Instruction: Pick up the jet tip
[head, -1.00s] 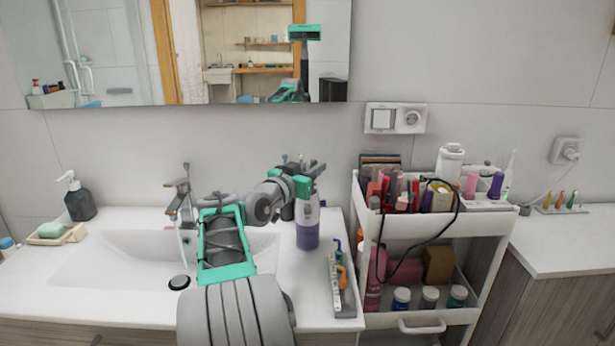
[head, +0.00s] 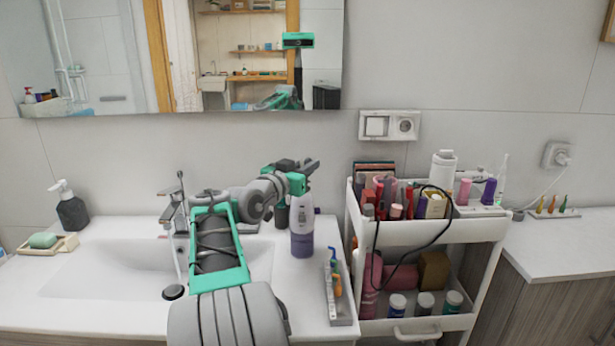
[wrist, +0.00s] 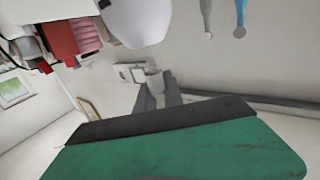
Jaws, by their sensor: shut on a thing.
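My gripper (head: 312,166) is raised above the counter, right of the faucet, beside the top of a white and purple bottle. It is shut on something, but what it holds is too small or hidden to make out. In the wrist view its grey fingers (wrist: 162,88) show close together past the green housing. I cannot single out the jet tip with certainty. Slim coloured tips, orange (head: 540,204), yellow (head: 551,204) and green (head: 564,203), stand on a small rack at the far right, well away from my gripper.
The white and purple bottle (head: 302,238) stands near my gripper. A tray (head: 343,311) with brushes lies at the counter's right end. A crowded white cart (head: 428,233) with a looping black cable stands to the right. The right counter (head: 550,248) is mostly clear.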

